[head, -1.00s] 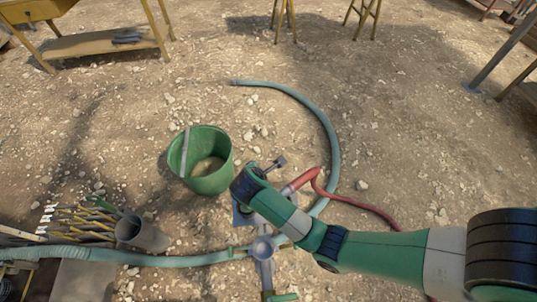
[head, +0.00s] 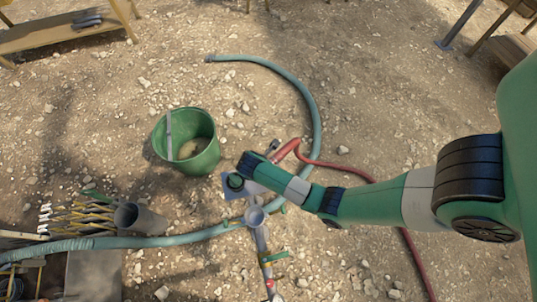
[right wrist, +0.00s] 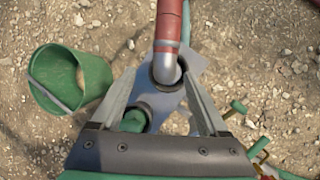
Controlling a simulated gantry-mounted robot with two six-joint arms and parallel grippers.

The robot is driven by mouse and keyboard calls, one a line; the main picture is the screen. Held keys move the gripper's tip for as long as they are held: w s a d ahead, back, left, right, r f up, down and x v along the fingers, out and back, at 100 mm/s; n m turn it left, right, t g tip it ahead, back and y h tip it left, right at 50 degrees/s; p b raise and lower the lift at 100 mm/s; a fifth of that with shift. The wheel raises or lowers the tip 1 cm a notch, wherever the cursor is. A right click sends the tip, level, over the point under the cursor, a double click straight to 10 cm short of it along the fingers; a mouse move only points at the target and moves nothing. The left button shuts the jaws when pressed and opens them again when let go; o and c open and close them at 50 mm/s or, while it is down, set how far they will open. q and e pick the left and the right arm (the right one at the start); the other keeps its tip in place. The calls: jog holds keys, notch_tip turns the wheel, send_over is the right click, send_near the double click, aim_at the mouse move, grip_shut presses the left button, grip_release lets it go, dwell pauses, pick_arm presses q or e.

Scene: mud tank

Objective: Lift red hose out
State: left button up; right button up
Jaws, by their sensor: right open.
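The red hose (head: 330,164) curves over the ground from the lower right to a grey metal fitting (head: 256,217). In the right wrist view the red hose (right wrist: 169,28) ends in a silver nozzle (right wrist: 167,66), which sits in a round opening of the grey plate (right wrist: 160,101). My right gripper (right wrist: 158,70) is open, with its fingers on either side of the nozzle area. Whether they touch it I cannot tell. In the head view my right arm's end (head: 247,170) is above the plate and hides part of it. My left gripper is not in view.
A green bucket (head: 205,161) stands left of the fitting. A teal hose (head: 312,110) loops behind and runs left. A grey pipe (head: 134,217) and a rack of tools (head: 75,220) stand at lower left. Gravel at the back is mostly clear.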

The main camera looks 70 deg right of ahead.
jog(key=b+x, duration=0.2)
jog(key=x, duration=0.1)
jog(key=b+x, duration=0.1)
jog(key=x, duration=0.1)
jog(key=shift+s+f, duration=0.2)
jog(key=shift+s, duration=0.2)
jog(key=shift+w+r, duration=0.1)
jog(key=shift+r, duration=0.05)
grip_shut()
dwell(0.8)
